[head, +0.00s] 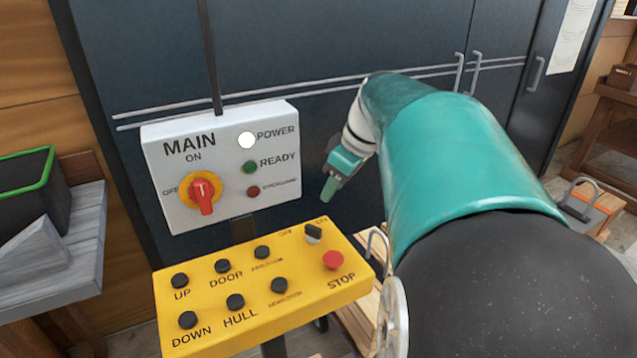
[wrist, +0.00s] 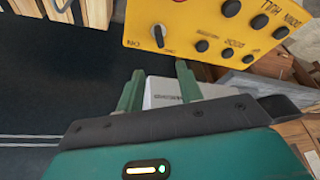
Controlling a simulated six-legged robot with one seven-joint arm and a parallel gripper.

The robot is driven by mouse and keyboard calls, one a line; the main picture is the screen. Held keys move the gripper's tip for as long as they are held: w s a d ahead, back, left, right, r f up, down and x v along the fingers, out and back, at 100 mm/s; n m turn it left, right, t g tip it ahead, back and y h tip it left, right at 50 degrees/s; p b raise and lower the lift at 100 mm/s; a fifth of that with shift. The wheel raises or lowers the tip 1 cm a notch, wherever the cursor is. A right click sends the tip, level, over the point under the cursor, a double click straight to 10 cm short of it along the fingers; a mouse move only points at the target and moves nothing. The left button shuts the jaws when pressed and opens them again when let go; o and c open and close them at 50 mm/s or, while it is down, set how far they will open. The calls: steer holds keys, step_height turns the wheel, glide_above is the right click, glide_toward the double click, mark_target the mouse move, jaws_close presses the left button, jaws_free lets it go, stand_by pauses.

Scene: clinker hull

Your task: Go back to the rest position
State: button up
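My gripper (head: 329,187) hangs just right of the MAIN box in the head view, above the yellow panel. In the wrist view its two green fingers (wrist: 160,74) stand apart with nothing held between them. The grey-white MAIN box (head: 220,215) has a red rotary switch (head: 203,193) on a yellow disc, its handle pointing down. Its POWER lamp (head: 247,140) is bright white; the READY lamp (head: 250,167) is green. The yellow panel (head: 255,322) carries several black buttons, a black selector (head: 313,232) and a red STOP button (head: 333,260). My gripper appears clear of both.
Dark cabinet doors (head: 300,40) with long rails and handles stand behind. A grey wooden bench (head: 60,245) with a green-rimmed dark bin (head: 25,190) is at the left. Wooden shelving (head: 605,140) is at the right. Metal hoops (head: 578,200) rise near the floor.

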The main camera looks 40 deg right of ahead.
steer(key=shift+a, duration=0.1)
steer(key=s+a+f+m, duration=0.1)
steer(key=s+a+f, duration=0.2)
steer(key=a, duration=1.1)
steer(key=s+a+f+m+t+h, duration=0.1)
steer(key=s+a+f+m, duration=0.1)
steer(key=a, duration=1.2)
steer(key=shift+s+f, duration=0.45)
steer(key=shift+f, duration=0.45)
